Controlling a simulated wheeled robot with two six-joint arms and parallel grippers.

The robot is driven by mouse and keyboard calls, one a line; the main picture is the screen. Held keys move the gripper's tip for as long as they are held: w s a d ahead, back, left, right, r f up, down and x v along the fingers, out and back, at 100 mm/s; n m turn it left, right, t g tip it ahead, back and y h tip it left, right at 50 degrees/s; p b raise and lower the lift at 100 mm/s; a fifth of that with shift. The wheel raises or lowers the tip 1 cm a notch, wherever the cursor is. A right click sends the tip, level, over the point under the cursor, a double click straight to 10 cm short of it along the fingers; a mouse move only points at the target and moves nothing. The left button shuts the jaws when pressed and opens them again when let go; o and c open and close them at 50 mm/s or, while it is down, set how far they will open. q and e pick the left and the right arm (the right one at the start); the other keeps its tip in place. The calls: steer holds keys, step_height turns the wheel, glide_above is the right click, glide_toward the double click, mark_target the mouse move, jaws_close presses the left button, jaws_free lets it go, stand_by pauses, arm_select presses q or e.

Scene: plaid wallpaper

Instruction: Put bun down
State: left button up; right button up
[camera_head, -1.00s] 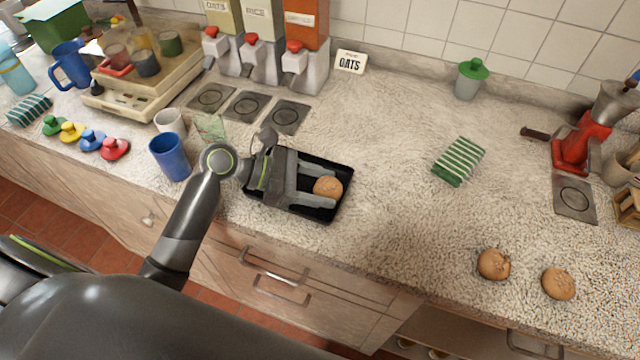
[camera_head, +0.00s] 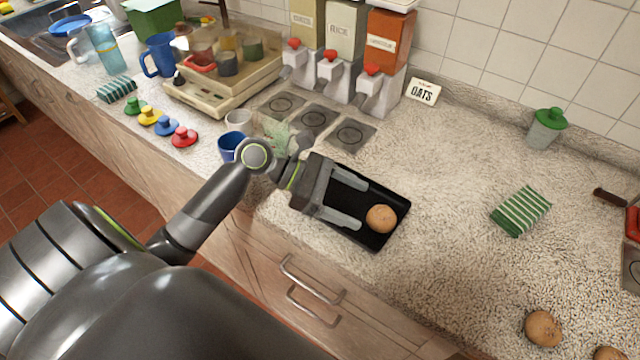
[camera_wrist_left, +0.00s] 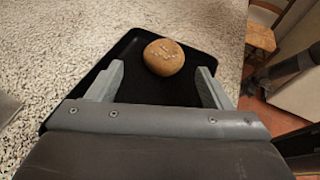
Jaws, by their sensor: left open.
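A round brown bun (camera_head: 381,218) lies on a black tray (camera_head: 372,238) on the counter, towards the tray's right end. My left gripper (camera_head: 355,206) is open above the tray, and its fingers point at the bun. In the left wrist view the bun (camera_wrist_left: 164,57) sits just beyond the two fingertips (camera_wrist_left: 160,75), apart from both. Two more buns lie on the counter at the lower right, one whole (camera_head: 543,328) and one cut off by the frame edge (camera_head: 607,354). My right gripper is not in view.
A blue cup (camera_head: 230,146) stands close to my left wrist. A green striped cloth (camera_head: 521,211) lies right of the tray. Dispensers (camera_head: 335,70) stand at the back. The counter between tray and cloth is clear.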

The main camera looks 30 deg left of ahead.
arm_select(q)
steer(key=shift+v, duration=3.45)
